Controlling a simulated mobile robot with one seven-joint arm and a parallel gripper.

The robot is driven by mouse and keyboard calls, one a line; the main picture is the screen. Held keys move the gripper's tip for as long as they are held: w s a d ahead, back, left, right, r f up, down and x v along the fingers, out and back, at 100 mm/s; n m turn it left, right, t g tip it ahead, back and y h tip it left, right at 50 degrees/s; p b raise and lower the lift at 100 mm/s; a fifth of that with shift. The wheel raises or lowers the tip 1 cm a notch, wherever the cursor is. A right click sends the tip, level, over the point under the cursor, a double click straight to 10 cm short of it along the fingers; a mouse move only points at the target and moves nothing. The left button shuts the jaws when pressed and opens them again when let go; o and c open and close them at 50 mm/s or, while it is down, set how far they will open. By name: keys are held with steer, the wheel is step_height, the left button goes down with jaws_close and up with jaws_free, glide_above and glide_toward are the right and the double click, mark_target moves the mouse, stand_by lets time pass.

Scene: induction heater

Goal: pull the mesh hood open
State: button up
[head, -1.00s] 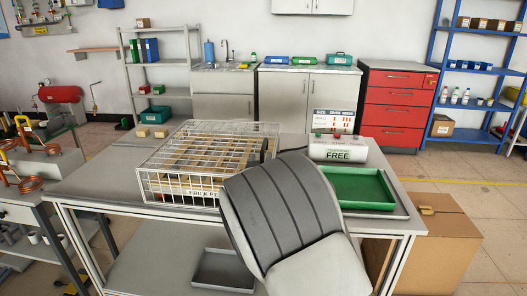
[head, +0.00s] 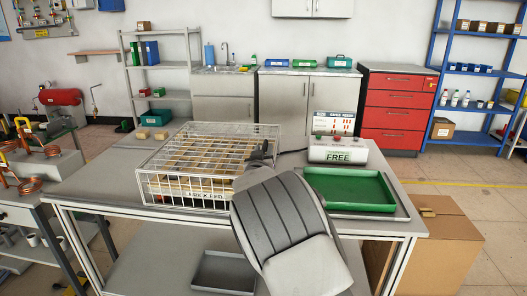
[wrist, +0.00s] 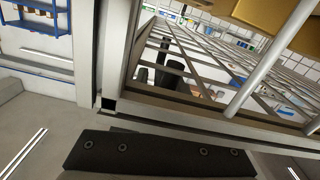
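The mesh hood (head: 190,185), a white wire cage, stands on the left part of the grey workbench. It looks closed over light brown bars inside. It also shows large in the wrist view (wrist: 185,100), where its corner frame and rods fill the upper right. My gripper (head: 264,151) is at the hood's right side, near its top edge; only small dark parts show past my arm. In the wrist view a dark bolted bar of my gripper lies below the hood's frame. Whether the fingers are apart or touch the hood cannot be told.
A white box with a FREE sign (head: 338,156) and a green tray (head: 348,205) sit on the bench right of my arm. Two small yellowish blocks (head: 152,134) lie at the back left. A cardboard box (head: 440,240) stands right of the bench.

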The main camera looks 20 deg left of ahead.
jaws_close()
stand_by(1.2)
